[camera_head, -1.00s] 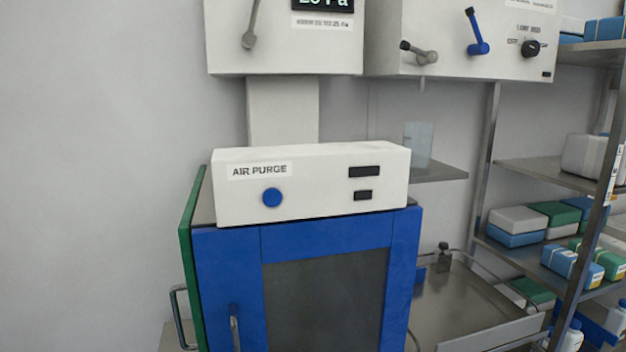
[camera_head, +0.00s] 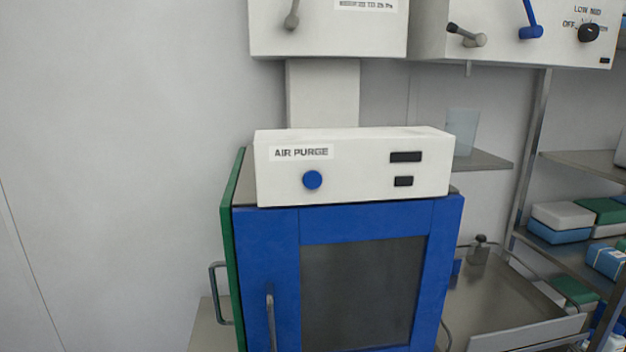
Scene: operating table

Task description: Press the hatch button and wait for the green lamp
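A white control box (camera_head: 352,186) labelled AIR PURGE sits on top of a hatch cabinet. A round blue button (camera_head: 312,180) is on its front, below the label. Two small dark windows, an upper one (camera_head: 405,157) and a lower one (camera_head: 403,181), are at the right of the box; no green light shows in them. The cabinet's blue hatch door (camera_head: 270,236) has a dark pane (camera_head: 362,292) and a metal handle (camera_head: 270,322), and looks shut. A green panel (camera_head: 231,245) with its own handle is on the left side. Neither of my grippers is in view.
White wall units with levers (camera_head: 328,30) and a knob (camera_head: 588,33) hang above. A metal sink-like tray (camera_head: 495,300) stands right of the cabinet. Metal shelves (camera_head: 575,262) with boxes are at the far right. The wall at left is bare.

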